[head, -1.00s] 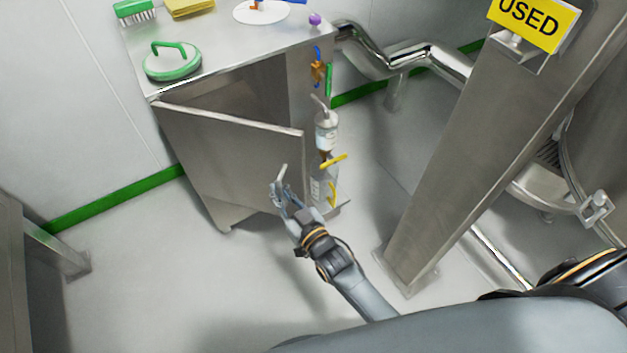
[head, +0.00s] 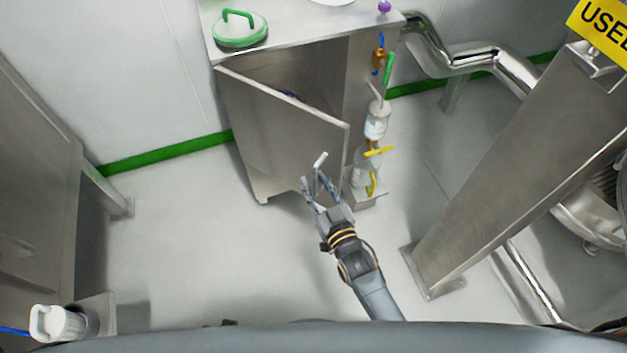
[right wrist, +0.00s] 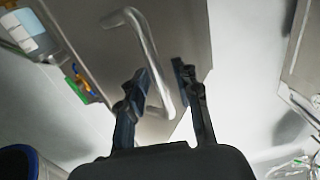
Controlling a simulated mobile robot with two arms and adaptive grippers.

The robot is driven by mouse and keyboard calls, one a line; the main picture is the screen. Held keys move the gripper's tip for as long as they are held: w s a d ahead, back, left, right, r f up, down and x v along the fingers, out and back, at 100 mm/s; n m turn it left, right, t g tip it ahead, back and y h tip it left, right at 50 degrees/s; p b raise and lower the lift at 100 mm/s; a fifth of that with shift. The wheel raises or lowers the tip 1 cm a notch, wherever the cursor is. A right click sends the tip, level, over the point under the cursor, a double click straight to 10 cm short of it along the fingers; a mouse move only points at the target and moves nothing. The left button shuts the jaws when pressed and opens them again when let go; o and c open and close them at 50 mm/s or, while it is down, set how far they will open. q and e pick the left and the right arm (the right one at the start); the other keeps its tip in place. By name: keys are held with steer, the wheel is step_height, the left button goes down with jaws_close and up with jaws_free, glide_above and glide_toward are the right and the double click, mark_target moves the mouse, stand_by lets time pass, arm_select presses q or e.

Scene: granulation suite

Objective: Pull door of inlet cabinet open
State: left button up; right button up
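The inlet cabinet (head: 362,85) is a steel box with its door (head: 285,115) hinged at the left and standing partly open. The dark inside shows above the door's top edge. A bar handle (head: 320,160) sits near the door's free edge and shows large in the right wrist view (right wrist: 146,45). My right gripper (head: 313,183) is at the handle. In the right wrist view its two fingers (right wrist: 160,82) are apart, with the lower part of the handle between them and a gap visible. My left gripper is not in view.
A green-handled lid (head: 240,32) lies on the cabinet top. Bottles (head: 376,120) with yellow clips hang on the cabinet's right side. A steel column (head: 520,170) stands at right, a steel unit (head: 40,180) at left. The floor (head: 200,240) before the door is clear.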

steer(key=shift+w+a+r, duration=0.1)
steer(key=shift+a+r, duration=0.05)
steer(key=shift+a, duration=0.1)
steer(key=v, duration=1.2)
steer(key=shift+d, duration=0.1)
